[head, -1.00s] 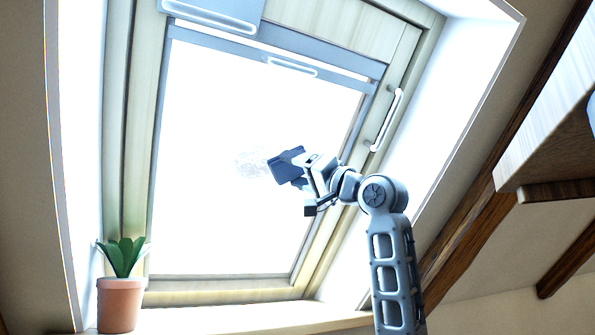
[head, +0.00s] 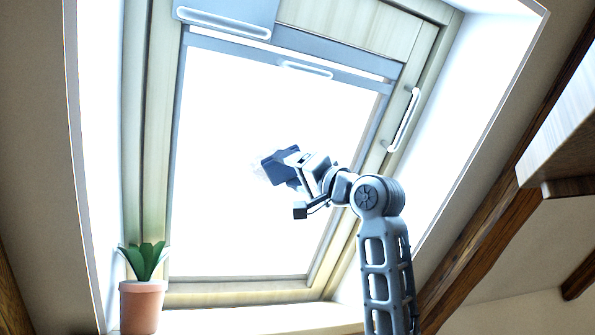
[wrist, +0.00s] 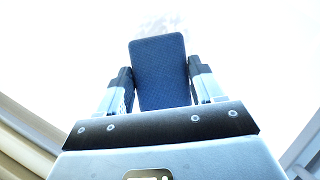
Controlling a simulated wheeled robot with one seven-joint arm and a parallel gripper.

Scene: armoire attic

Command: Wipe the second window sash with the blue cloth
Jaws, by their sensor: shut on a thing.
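The blue cloth (head: 279,167) is a dark blue folded pad in the head view, held in front of the bright window sash (head: 225,215). My gripper (head: 296,165) is shut on the cloth. In the wrist view the cloth (wrist: 160,72) stands between the two fingers of my gripper (wrist: 160,90). A pale grey smudge (wrist: 160,25) shows on the glass just beyond the cloth's top edge. In the head view only a faint bit of the smudge (head: 257,170) shows, and the cloth covers the rest. I cannot tell whether the cloth touches the glass.
A potted plant (head: 142,305) stands on the sill at the lower left. A white handle (head: 404,120) is on the right frame, and a bar handle (head: 306,70) is at the top of the sash. Dark beams (head: 480,240) slope on the right.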

